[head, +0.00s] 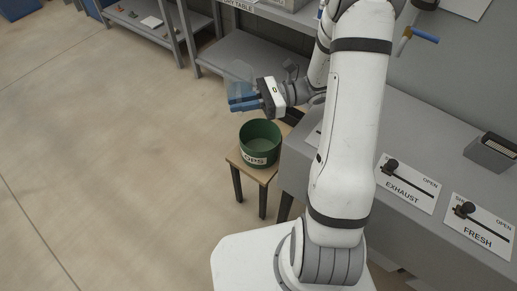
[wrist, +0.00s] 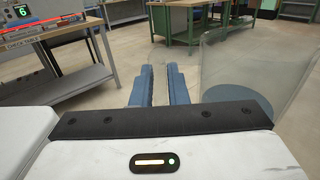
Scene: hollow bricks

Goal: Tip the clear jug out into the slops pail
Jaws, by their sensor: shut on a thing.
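The clear jug (head: 241,71) is see-through and faint in the head view, at my gripper's blue fingers (head: 243,98). In the wrist view the jug (wrist: 262,65) stands out to the right of my fingers (wrist: 160,85), with a blue-grey round area low in it; I cannot tell if that is liquid or the base. My gripper is shut on the jug, seemingly by a clear part between the fingers. The green slops pail (head: 260,130) stands upright on a small wooden stool, below and slightly right of the gripper, its label partly readable. The jug is above the pail, apart from it.
The stool (head: 236,160) stands against a grey bench (head: 429,149) on the right, with EXHAUST (head: 405,185) and FRESH (head: 480,226) lever plates. A grey dry table (head: 240,55) is behind. Open floor (head: 110,150) lies to the left.

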